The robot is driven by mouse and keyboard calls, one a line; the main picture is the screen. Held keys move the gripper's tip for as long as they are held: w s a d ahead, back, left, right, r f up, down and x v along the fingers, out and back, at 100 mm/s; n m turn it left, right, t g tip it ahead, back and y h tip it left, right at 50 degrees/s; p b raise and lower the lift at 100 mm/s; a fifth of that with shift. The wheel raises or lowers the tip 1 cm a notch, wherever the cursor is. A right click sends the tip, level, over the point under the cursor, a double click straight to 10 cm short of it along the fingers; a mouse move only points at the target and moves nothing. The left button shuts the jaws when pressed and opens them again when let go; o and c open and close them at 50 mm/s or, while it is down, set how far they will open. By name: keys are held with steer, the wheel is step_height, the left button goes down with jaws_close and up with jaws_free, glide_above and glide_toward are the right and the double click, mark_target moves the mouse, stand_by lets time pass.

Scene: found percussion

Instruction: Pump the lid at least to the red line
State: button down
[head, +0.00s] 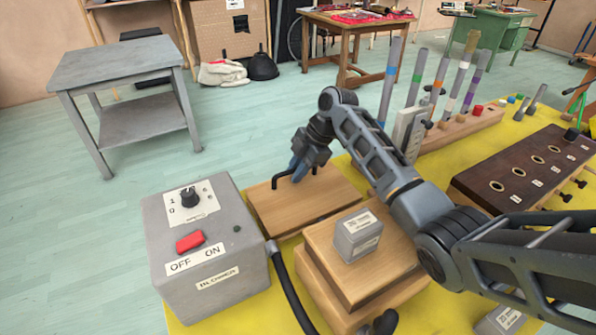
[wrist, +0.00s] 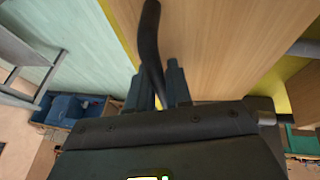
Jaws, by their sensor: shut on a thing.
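The lid is a flat wooden board (head: 325,203) with a dark bar handle (head: 283,179), just behind the grey control box. My gripper (head: 298,171) is over the lid, with its fingers closed around the handle. In the wrist view the handle (wrist: 150,45) runs between the two fingers (wrist: 160,88), and the lid's wood (wrist: 225,45) fills the area beside it. I cannot see a red line in either view. How high the lid stands is hard to tell.
The grey box (head: 205,250) with a red switch, knob and black hose stands at front left. A second wooden box (head: 325,270) carries a grey labelled block (head: 357,235). Coloured tubes (head: 416,77) and a dark holed board (head: 525,165) stand right.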

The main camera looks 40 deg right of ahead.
mark_target(300, 184)
steer(key=shift+w, duration=0.1)
stand_by(0.3)
steer(key=shift+s+r+p, duration=0.35)
steer(key=shift+r+p, duration=0.35)
steer(key=shift+p, duration=0.35)
steer(key=shift+s+r, duration=0.2)
steer(key=shift+p, duration=0.3)
steer(key=r+p, duration=0.1)
steer(key=s+r+p, duration=0.1)
steer(key=shift+s+a+p, duration=0.2)
steer(key=shift+s+p, duration=0.05)
steer(key=shift+p, duration=0.1)
steer(key=shift+w+d+f+b, duration=0.1)
steer(key=shift+w+f+b, duration=0.4)
steer(key=shift+b, duration=0.3)
steer(key=shift+f, duration=0.1)
